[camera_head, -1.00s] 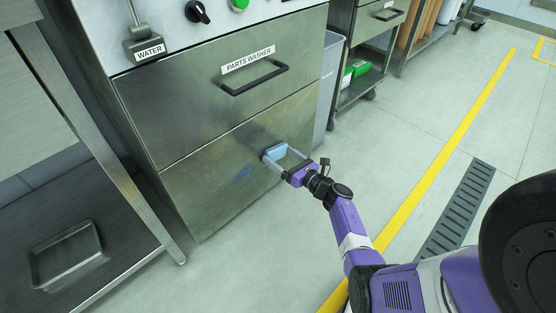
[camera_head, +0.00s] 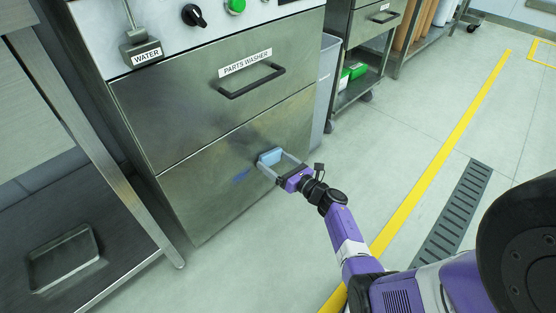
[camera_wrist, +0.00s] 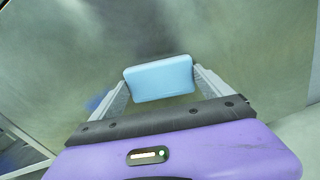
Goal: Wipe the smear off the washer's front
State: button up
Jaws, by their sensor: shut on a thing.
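The parts washer (camera_head: 205,190) has a brushed steel front with an upper drawer and a lower panel. A small blue smear (camera_head: 241,176) is on the lower panel, just left of my gripper. It also shows as a blue patch at the left in the wrist view (camera_wrist: 97,101), partly behind a finger. My gripper (camera_head: 272,160) is shut on a light blue sponge (camera_head: 269,156) and holds it at the lower panel, right of the smear. The sponge (camera_wrist: 159,79) sits between the fingertips in the wrist view. I cannot tell whether it touches the panel.
The washer's black drawer handle (camera_head: 252,82) juts out above my gripper. A steel table (camera_head: 125,190) with a tray (camera_head: 64,260) on its lower shelf stands at the left. A grey bin (camera_head: 325,90) and a wheeled cart (camera_head: 357,85) stand at the right. The floor in front is clear.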

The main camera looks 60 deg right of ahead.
aim_at(250, 169)
jog(key=shift+w+a, duration=0.1)
jog(key=shift+a, duration=0.15)
jog(key=shift+w+a, duration=0.3)
jog(key=shift+a, duration=0.6)
jog(key=shift+a, duration=0.1)
jog(key=shift+w+a, duration=0.15)
jog(key=shift+a, duration=0.65)
jog(key=shift+a, duration=0.1)
jog(key=shift+w+a, duration=0.45)
jog(key=shift+a, duration=0.35)
jog(key=shift+a+r, duration=0.1)
jog(key=shift+w+a, duration=0.2)
jog(key=shift+a, duration=0.7)
